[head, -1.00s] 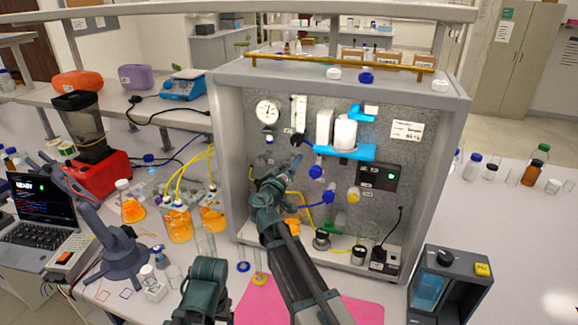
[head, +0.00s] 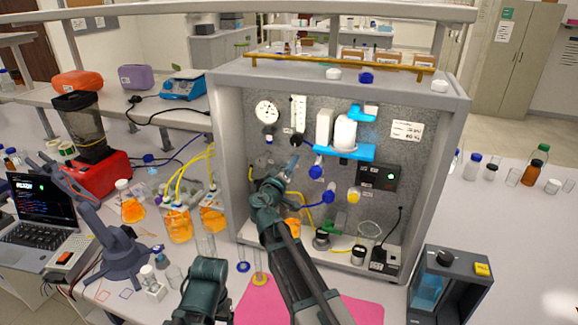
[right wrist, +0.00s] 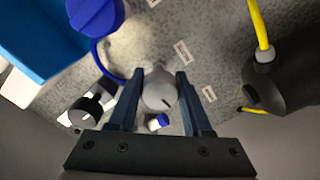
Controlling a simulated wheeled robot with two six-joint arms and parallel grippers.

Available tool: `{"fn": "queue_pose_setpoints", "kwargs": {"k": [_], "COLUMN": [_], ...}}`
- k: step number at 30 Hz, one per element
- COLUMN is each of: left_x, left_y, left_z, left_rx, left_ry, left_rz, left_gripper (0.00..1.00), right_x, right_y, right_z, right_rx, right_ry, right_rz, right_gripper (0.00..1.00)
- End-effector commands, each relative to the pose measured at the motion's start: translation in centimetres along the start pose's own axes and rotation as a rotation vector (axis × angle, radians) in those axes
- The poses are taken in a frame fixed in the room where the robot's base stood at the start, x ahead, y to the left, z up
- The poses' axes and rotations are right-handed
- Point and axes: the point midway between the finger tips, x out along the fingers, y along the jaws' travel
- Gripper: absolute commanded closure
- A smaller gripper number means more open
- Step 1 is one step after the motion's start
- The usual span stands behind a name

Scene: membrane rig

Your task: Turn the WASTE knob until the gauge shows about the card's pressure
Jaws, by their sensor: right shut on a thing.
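The rig panel holds a round white gauge (head: 266,111) at its upper left; its needle is too small to read. A white card (head: 407,129) is on the panel's upper right; its print is not legible. My right gripper (head: 293,162) reaches the panel's left middle in the head view. In the right wrist view, my right gripper (right wrist: 160,95) has its fingers on both sides of a round grey knob (right wrist: 159,92) with a dark mark, and is shut on it. The labels beside the knob are not readable, so WASTE cannot be confirmed. No left gripper fingers show.
Blue-capped fittings (head: 316,172), a blue bracket (head: 345,151) and a black display box (head: 377,177) are close on the right. A pink mat (head: 258,301) lies in front.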

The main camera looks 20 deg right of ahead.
Motion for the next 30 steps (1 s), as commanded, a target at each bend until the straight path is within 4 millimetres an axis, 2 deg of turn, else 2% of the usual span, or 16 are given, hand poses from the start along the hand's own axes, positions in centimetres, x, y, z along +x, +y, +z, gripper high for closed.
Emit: {"fn": "queue_pose_setpoints", "kwargs": {"k": [6,16,17,21,22,30], "left_x": [-0.02,-0.01,-0.01,-0.01,-0.01,-0.02], "left_y": [0.00,0.00,0.00,0.00,0.00,0.00], "left_z": [0.00,0.00,0.00,0.00,0.00,0.00], "left_rx": [0.000,0.000,0.000,0.000,0.000,0.000], "left_ry": [0.000,0.000,0.000,0.000,0.000,0.000], "left_rz": [0.000,0.000,0.000,0.000,0.000,0.000], "left_gripper": [0.20,0.20,0.20,0.20,0.20,0.20], "right_x": [-0.02,-0.02,-0.02,-0.02,-0.02,-0.08], "right_y": [0.01,0.00,0.00,0.00,0.01,0.02], "right_z": [0.00,0.00,0.00,0.00,0.00,0.01], "right_rx": [-0.148,-0.168,-0.168,-0.167,-0.167,-0.167], "right_ry": [0.000,0.000,0.000,0.000,0.000,0.000], "right_rz": [-0.001,-0.001,-0.001,-0.001,-0.001,0.000], "right_gripper": [1.00,1.00,0.49,0.24,0.20,0.20]}}
